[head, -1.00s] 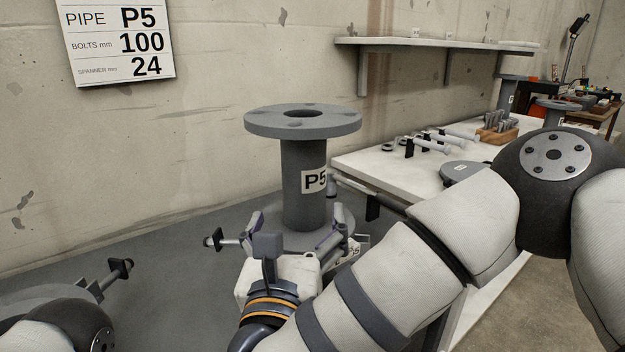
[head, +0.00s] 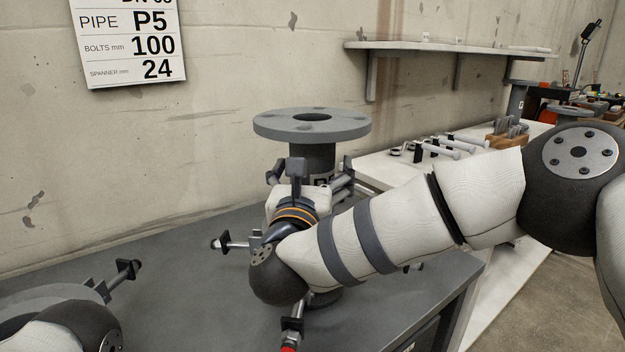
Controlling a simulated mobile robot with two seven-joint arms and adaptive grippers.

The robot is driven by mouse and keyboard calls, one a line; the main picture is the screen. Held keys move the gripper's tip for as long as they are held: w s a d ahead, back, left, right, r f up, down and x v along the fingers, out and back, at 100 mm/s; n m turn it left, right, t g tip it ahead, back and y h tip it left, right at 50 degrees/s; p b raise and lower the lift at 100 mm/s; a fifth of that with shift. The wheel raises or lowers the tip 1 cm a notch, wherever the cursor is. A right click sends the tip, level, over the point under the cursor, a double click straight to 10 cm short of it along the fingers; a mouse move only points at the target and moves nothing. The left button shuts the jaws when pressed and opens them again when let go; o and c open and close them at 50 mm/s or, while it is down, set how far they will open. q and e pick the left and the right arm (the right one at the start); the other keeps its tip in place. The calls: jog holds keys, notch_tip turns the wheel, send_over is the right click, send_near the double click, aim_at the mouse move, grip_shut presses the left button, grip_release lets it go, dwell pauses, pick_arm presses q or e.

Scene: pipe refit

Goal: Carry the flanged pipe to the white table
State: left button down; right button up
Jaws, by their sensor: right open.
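The grey flanged pipe (head: 312,124) stands upright on the grey bench in the head view. Its wide top flange is clear to see, but my arm hides much of its lower part. My right gripper (head: 312,176) is at the pipe's neck below the top flange, its open fingers on either side of the neck; I cannot tell whether they touch it. The white table (head: 372,171) stands behind and to the right of the grey bench. Only part of my left arm shows at the lower left; its gripper is out of view.
A shelf (head: 450,47) is on the wall above. The grey bench (head: 180,265) has bare room left of the pipe. A sign (head: 128,42) hangs on the wall.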

jog(key=c, duration=1.8)
jog(key=shift+r, duration=0.1)
grip_shut()
jog(key=shift+r, duration=0.1)
